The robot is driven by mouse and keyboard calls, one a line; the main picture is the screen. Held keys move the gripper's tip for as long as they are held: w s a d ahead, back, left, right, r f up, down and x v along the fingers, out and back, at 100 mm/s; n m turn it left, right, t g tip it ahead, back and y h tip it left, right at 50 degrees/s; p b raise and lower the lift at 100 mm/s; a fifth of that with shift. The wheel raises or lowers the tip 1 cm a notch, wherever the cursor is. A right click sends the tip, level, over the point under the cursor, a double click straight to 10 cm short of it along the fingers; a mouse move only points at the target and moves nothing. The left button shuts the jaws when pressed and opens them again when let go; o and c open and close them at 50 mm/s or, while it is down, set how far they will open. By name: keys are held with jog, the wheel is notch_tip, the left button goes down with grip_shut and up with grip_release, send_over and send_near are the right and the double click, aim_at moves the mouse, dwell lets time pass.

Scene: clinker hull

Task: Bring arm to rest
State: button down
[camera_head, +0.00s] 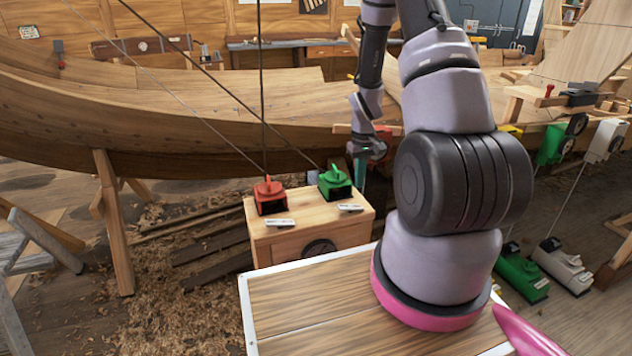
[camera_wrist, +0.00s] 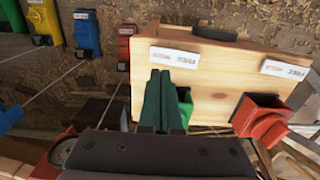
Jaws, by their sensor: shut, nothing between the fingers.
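My arm rises from its base at the right of the head view and bends over at the top. My gripper (camera_head: 360,178) hangs down behind the wooden box, close to the right of the green device on it. In the wrist view, the dark green fingers of my gripper (camera_wrist: 160,92) lie together with nothing between them. They overlap the green device (camera_wrist: 184,104) in that picture; whether they touch it I cannot tell.
The wooden box (camera_head: 290,238) carries a red device (camera_head: 268,194) and the green device (camera_head: 334,183), with lines running up from them. A wooden hull (camera_head: 200,125) stands behind. More green and white devices (camera_head: 562,265) sit at right. Shavings cover the left floor.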

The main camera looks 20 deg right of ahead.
jog(key=s+a+r+m+t, duration=0.1)
jog(key=a+r, duration=0.1)
jog(key=r, duration=0.7)
jog(key=s+a+r+m+t, duration=0.1)
jog(key=a+r, duration=0.2)
jog(key=r, duration=0.6)
jog(key=s+a+r+t, duration=0.2)
jog(key=r, duration=0.6)
jog(key=s+a+r+m+t+y, duration=0.1)
jog(key=s+a+r, duration=0.2)
jog(key=s+r, duration=0.4)
jog(key=s+a+r+m+t+y, duration=0.1)
jog(key=s+a+r+t, duration=0.1)
jog(key=s+r, duration=0.5)
jog(key=shift+s+a+r+m, duration=0.3)
jog(key=shift+s+a, duration=0.4)
jog(key=shift+s, duration=0.15)
